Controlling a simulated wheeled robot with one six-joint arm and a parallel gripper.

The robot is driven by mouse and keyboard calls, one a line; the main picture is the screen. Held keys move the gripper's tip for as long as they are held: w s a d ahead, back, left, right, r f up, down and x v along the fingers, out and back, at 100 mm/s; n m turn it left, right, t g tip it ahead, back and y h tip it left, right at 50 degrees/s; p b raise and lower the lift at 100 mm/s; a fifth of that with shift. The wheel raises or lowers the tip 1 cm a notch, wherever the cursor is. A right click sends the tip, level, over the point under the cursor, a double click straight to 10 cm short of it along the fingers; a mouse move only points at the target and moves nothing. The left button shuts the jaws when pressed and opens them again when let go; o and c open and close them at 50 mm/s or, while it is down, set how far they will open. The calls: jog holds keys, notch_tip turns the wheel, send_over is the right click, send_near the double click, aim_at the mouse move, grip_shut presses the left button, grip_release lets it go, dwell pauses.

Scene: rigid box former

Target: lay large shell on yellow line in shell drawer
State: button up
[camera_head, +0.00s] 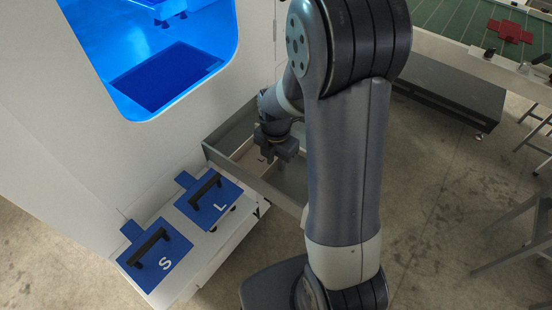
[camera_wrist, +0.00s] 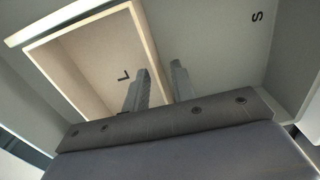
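The large shell, a shallow beige open box (camera_wrist: 88,55) with a pale rim, lies in the open grey shell drawer (camera_wrist: 215,45). It also shows in the head view (camera_head: 246,149), partly hidden by my arm. A black L shows inside its outline. My gripper (camera_wrist: 160,78) is down in the drawer with one finger inside the shell and one outside its right wall. The fingers stand apart with narrow gaps beside the wall. My gripper also shows in the head view (camera_head: 277,150). I cannot make out a separate yellow line.
A black S marks the drawer floor at right in the wrist view. In the head view, blue L plate (camera_head: 209,208) and blue S plate (camera_head: 154,262) with black handles sit left of the drawer. The white machine with a blue-lit opening (camera_head: 160,72) stands behind them.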

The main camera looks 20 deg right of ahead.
jog(key=shift+r, duration=0.1)
notch_tip(320, 180, up, 12)
dwell(0.5)
